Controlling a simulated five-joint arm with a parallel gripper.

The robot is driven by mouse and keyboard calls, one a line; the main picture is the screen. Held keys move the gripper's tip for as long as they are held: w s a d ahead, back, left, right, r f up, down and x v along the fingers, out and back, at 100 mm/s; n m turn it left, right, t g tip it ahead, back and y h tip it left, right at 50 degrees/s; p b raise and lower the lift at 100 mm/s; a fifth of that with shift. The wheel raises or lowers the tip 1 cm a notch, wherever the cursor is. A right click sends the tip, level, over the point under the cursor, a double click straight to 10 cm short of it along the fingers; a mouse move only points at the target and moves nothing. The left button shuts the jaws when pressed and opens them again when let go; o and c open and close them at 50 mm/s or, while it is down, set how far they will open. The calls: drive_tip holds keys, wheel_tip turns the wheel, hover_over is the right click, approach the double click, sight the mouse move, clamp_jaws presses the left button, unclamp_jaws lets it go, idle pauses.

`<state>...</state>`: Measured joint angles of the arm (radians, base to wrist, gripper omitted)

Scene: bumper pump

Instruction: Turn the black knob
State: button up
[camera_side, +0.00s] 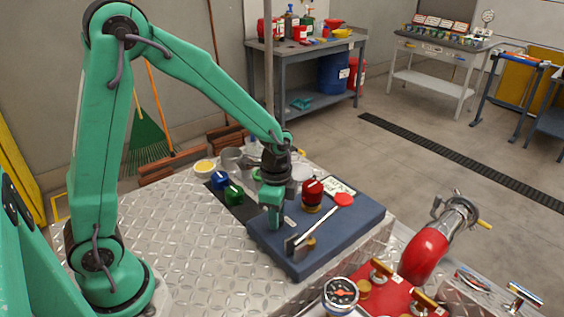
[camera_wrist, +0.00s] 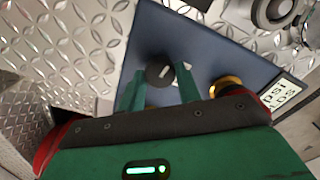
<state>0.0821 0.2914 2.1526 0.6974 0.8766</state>
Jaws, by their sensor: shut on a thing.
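The black knob (camera_wrist: 160,74) has a pale mark on its top and sits on a dark blue panel (camera_wrist: 205,48). In the wrist view it lies between the two green fingers of my gripper (camera_wrist: 159,80), which are shut on it from both sides. In the side view my gripper (camera_side: 272,216) points straight down at the left part of the blue panel (camera_side: 345,228). There the fingers hide the knob. How far the knob is turned cannot be told.
On the panel, a red knob (camera_side: 312,188) on a brass base stands right of my gripper, and a lever with a red end (camera_side: 343,199) stands in front. Blue (camera_side: 220,180) and green (camera_side: 234,194) knobs are to the left.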

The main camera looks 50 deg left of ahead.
drive_tip(key=o, duration=1)
drive_tip(key=shift+c, duration=0.2)
drive_tip(key=shift+r, duration=0.1)
drive_tip(key=shift+r, duration=3.85)
